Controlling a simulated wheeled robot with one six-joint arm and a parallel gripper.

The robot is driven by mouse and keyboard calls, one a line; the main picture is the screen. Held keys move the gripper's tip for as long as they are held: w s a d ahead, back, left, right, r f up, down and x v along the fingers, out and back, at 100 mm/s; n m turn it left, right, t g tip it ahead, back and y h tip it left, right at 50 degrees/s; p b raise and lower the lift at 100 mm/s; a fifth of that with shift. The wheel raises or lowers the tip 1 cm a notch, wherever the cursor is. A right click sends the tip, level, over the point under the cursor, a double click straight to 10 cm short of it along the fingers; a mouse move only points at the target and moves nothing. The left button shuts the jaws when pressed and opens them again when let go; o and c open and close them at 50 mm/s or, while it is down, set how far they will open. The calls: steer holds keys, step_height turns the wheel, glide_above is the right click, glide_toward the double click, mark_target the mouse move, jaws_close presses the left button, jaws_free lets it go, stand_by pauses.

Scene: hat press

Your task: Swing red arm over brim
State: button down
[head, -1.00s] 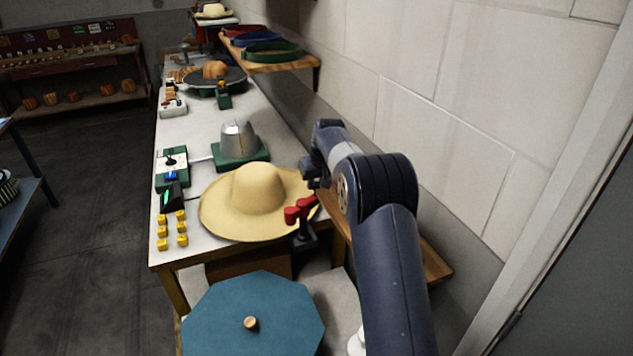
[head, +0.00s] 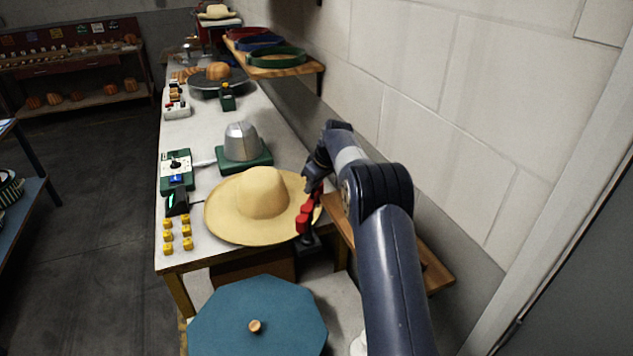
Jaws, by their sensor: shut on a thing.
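The straw hat (head: 264,194) with a wide pale brim lies on the near end of the workbench. The red arm (head: 304,216) stands on a dark post at the right edge of the brim, near the bench's front right corner. It points away from me, along the right side of the brim. My gripper (head: 314,184) is at the far end of the red arm and shut on it. My wrist partly hides the fingers and that end of the arm.
A grey metal hat block (head: 241,142) on a green base stands behind the hat. Several yellow pieces (head: 178,236) and a control box (head: 176,165) are to the left. A wooden shelf (head: 432,262) is close on the right. A blue octagonal table (head: 258,312) stands in front.

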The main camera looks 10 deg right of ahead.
steer(key=shift+w+a+n+g+y+p, duration=0.1)
steer(key=shift+a+n+g+y+p, duration=0.35)
steer(key=shift+n, duration=1)
steer(key=shift+w+a+n+g+y+p, duration=0.15)
steer(key=shift+a+n+g+p, duration=0.3)
steer(key=shift+a+n, duration=0.65)
steer(key=shift+w+a+n+g+y+p, duration=0.1)
steer(key=shift+a+n+g+y+p, duration=0.3)
steer(key=shift+n, duration=1.35)
steer(key=c, duration=1.2)
jaws_free()
steer(key=shift+c, duration=0.2)
steer(key=shift+o, duration=0.3)
steer(key=shift+d, duration=0.1)
